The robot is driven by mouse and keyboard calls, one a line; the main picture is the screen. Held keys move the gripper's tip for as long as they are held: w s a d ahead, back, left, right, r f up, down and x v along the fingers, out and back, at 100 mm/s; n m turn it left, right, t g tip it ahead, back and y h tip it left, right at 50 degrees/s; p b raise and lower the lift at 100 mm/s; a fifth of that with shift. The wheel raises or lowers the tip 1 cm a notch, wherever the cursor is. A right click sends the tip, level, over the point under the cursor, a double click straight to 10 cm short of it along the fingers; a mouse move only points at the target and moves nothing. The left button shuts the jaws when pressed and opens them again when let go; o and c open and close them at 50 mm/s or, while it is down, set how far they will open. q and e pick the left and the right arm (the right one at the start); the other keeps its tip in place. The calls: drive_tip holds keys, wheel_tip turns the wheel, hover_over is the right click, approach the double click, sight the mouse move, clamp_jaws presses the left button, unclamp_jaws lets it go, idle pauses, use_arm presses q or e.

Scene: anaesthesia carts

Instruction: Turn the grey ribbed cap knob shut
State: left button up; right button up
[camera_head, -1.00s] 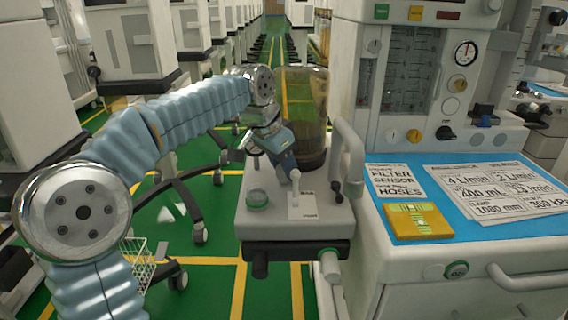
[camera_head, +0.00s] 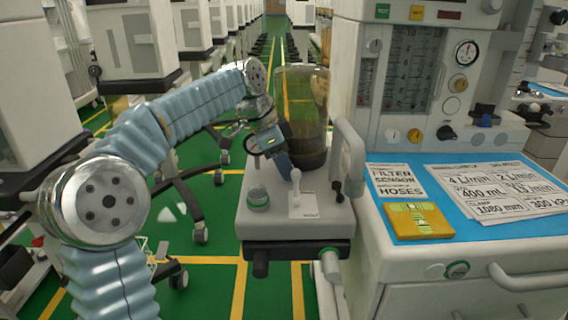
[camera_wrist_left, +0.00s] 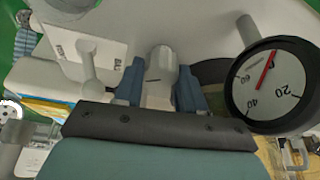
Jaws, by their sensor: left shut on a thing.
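In the head view my left gripper (camera_head: 284,161) is at the back of the grey-white box top, beside the tinted cylinder. My right gripper is not in view.
The tinted cylinder (camera_head: 303,115) stands close behind. In the wrist view a round gauge (camera_wrist_left: 275,85) is close on the right.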

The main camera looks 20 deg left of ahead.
use_arm(q)
drive_tip(key=o, duration=1.1)
drive_tip(key=shift+c, duration=0.2)
